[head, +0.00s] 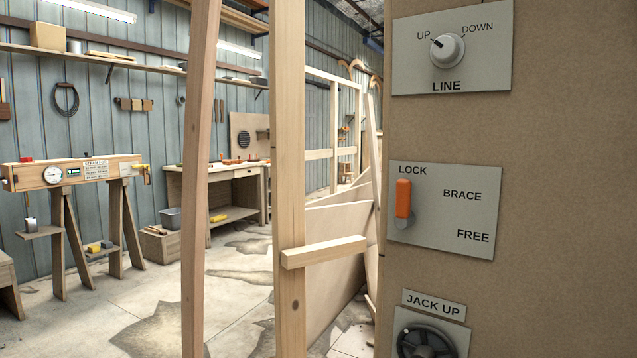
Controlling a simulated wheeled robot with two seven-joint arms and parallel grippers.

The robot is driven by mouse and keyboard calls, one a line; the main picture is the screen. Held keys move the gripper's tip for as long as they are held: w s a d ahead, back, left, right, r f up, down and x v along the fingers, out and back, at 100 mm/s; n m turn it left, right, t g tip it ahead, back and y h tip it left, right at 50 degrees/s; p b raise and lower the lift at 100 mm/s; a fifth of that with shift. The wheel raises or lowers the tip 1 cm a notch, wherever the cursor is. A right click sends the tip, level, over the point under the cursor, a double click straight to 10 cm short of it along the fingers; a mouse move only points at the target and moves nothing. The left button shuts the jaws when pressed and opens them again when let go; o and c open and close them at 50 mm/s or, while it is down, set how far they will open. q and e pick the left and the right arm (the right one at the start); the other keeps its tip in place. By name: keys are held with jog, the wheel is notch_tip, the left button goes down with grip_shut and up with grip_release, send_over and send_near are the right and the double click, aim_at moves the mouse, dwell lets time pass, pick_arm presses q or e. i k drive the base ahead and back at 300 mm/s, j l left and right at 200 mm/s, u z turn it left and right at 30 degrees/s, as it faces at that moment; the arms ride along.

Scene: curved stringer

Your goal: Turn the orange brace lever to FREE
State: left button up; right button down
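The orange brace lever (403,198) is on a grey plate (460,180) fixed to a brown panel at the right of the head view. The lever stands upright from its round grey pivot, its top end just under the word LOCK. The word BRACE is to the right of the lever, and FREE is at the plate's lower right. Neither of my grippers shows in the head view.
Above the brace plate is a LINE knob (447,50) with its mark toward UP. Below is a dark JACK UP handwheel (427,341), cut by the lower edge. Wooden posts (289,180) with a short crosspiece (323,252) stand left of the panel (560,200).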

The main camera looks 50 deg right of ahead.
aim_at(404, 218)
jog(key=i+z, duration=0.15)
jog(key=i, duration=0.35)
jog(key=i+j+z, duration=0.2)
jog(key=i, duration=0.35)
jog(key=i+z, duration=0.25)
jog(key=z, duration=0.25)
jog(key=i+j+z, duration=0.15)
jog(key=z, duration=0.35)
jog(key=i+j+z, duration=0.25)
jog(key=z, duration=0.25)
jog(key=i+z, duration=0.2)
jog(key=z, duration=0.2)
jog(key=i+j+z, duration=0.2)
jog(key=z, duration=0.25)
jog(key=i+j+z, duration=0.15)
jog(key=z, duration=0.25)
jog(key=i+j+z, duration=0.15)
jog(key=j+z, duration=0.15)
jog(key=z, duration=0.15)
jog(key=i+j+z, duration=0.1)
jog(key=j+z, duration=0.3)
jog(key=l, duration=0.1)
